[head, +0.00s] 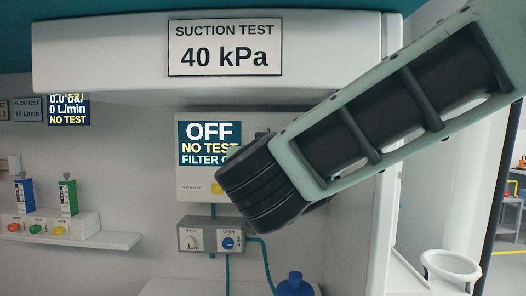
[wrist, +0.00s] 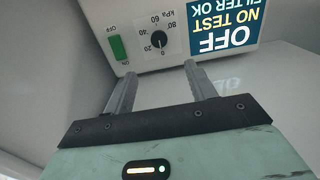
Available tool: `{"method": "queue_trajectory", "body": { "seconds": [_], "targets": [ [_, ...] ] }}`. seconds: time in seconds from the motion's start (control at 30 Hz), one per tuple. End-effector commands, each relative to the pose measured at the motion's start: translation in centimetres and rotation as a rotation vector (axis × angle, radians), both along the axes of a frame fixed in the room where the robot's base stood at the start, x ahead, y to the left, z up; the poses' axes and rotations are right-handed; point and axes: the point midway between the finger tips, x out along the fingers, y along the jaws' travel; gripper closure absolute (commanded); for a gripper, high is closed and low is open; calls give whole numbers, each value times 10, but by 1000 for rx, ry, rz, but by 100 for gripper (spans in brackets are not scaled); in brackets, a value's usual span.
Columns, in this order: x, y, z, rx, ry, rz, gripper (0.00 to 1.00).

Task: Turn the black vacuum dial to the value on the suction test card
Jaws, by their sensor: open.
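The suction test card (head: 225,47) reads 40 kPa in the head view. The black vacuum dial (wrist: 159,39) is on the front of a white unit at the top of the wrist view, which shows it upside down. Its scale runs from 0 to 80 kPa; the pointer is too small to read surely. My gripper (wrist: 160,68) is open and empty, its fingers apart just in front of the panel, below the dial in the picture. In the head view my arm hides the dial and the gripper.
The unit's screen (wrist: 223,25) reads OFF, NO TEST, FILTER OK. A green switch (wrist: 118,47) is beside the dial. Below the unit are a two-knob box (head: 211,240) and a blue bottle (head: 294,285). A shelf (head: 75,238) with coloured knobs is at left.

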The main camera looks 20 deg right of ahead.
Motion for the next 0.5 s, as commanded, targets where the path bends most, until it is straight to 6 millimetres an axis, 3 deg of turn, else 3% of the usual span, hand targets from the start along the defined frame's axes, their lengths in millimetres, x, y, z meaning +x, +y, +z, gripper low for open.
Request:
{"method": "queue_trajectory", "body": {
  "seconds": [0.5],
  "targets": [
    [100, -34, 1, -1, 0, -1, 44]
  ]
}}
